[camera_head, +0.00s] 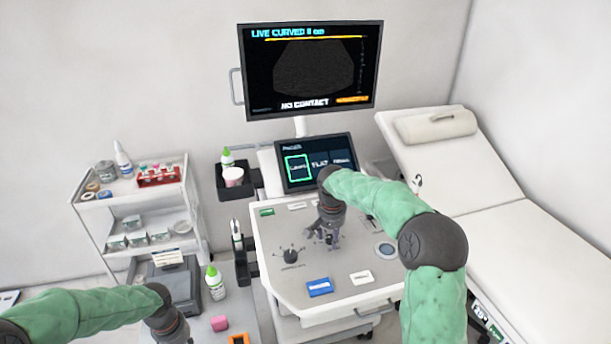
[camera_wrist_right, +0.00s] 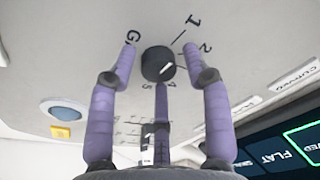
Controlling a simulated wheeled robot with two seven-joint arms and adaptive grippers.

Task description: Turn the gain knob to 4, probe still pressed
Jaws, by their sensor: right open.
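The gain knob (camera_head: 290,256) is a dark round knob on the grey console panel, with printed marks around it. In the right wrist view the knob (camera_wrist_right: 158,64) lies between the spread fingertips, with the numbers 1 and 2 beside it. I cannot tell which number its pointer is at. My right gripper (camera_head: 325,240) is open over the panel, right of the knob in the head view. No contact with the knob is clear. The monitor (camera_head: 310,68) reads NO CONTACT. I cannot make out a probe pressed on anything. My left gripper is below the head view's edge.
A touch screen (camera_head: 316,163) stands behind the panel. A cart (camera_head: 90,203) with supplies stands left, and a white exam bed (camera_head: 510,240) stands right.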

